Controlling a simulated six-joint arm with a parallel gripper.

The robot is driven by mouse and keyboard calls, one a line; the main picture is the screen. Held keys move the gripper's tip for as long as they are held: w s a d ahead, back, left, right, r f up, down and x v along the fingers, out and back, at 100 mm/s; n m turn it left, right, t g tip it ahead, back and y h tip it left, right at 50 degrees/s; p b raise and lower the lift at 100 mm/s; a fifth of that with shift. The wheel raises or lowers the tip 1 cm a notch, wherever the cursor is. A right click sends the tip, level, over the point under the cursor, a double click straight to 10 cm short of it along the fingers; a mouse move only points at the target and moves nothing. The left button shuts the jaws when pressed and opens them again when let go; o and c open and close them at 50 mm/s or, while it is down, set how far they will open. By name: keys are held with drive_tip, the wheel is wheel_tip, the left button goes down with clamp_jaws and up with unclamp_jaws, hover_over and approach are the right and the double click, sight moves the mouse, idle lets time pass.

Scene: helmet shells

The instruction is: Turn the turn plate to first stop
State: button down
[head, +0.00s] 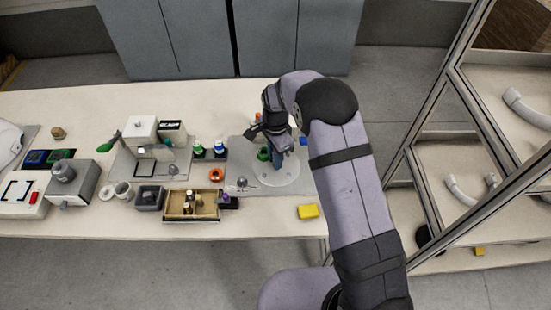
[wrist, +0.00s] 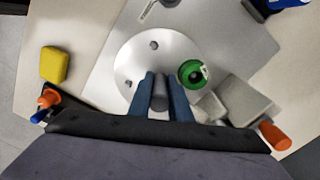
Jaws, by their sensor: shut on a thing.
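The turn plate is a pale round disc (head: 291,178) on a grey base at the right part of the table. It also shows in the wrist view (wrist: 128,55), with small knobs on its face. My gripper (head: 277,173) points down over the plate. In the wrist view, my gripper (wrist: 162,78) has its two blue fingers on either side of a grey upright post (wrist: 160,94) and is shut on it. The post's foot is partly hidden by the fingers. A green round part (wrist: 192,73) sits beside the right finger, apart from it.
A yellow block (head: 308,211) lies near the table's front edge, right of the plate. An orange ring (head: 216,175) and a wooden tray (head: 176,217) with small parts lie to the left. A metal-framed shelf stands at the right.

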drive_tip(key=shift+w+m+b, duration=0.1)
drive_tip(key=shift+m+b, duration=0.2)
drive_tip(key=shift+m, duration=1.9)
drive_tip(key=shift+r+m, duration=0.1)
drive_tip(key=shift+m, duration=2.2)
drive_tip(key=c, duration=1.9)
unclamp_jaws()
drive_tip(key=shift+r+b, duration=1.25)
drive_tip(key=shift+r, duration=2.4)
drive_tip(key=shift+d, duration=0.1)
